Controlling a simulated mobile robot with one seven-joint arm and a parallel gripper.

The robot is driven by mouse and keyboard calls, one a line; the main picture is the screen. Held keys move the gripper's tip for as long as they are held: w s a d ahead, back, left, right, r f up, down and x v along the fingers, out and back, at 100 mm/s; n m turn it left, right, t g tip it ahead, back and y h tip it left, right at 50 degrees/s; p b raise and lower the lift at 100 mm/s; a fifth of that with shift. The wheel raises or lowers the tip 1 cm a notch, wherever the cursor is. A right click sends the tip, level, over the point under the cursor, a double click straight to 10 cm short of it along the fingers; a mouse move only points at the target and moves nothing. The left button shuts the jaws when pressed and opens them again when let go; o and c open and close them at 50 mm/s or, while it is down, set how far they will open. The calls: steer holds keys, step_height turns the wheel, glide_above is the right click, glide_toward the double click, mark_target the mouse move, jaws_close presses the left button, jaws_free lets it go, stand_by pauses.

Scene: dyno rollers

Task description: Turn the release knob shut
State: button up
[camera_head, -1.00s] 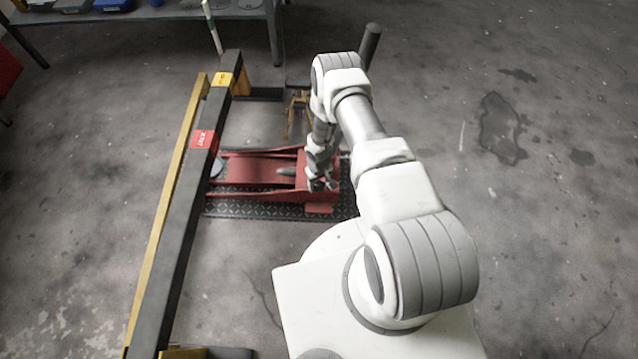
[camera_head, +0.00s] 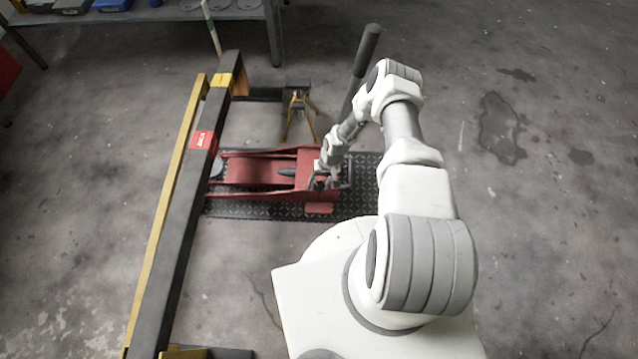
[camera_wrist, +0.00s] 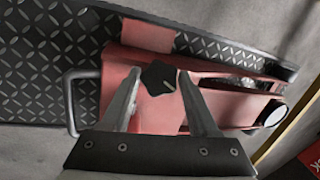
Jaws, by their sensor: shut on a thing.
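The release knob (camera_wrist: 160,77) is a small black lobed knob on the red floor jack. In the wrist view it sits between the fingertips of my gripper (camera_wrist: 159,74), which is shut on it. In the head view my gripper (camera_head: 324,180) is low at the right end of the red jack (camera_head: 250,173). The knob itself is hidden or too small to tell there. The knob carries a thin pale line on its face.
The jack stands on a black tread plate (camera_head: 362,192). Its dark handle (camera_head: 364,55) rises close behind my arm. A yellow jack stand (camera_head: 299,110) is behind the jack. A long black and yellow beam (camera_head: 185,215) crosses at left. The floor at right is clear.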

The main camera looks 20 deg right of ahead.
steer(key=shift+m+y, duration=0.4)
steer(key=shift+m, duration=0.2)
steer(key=o, duration=1.3)
steer(key=shift+o, duration=0.2)
steer(key=p+v, duration=0.5)
steer(key=v, duration=0.7)
steer(key=shift+d, duration=0.15)
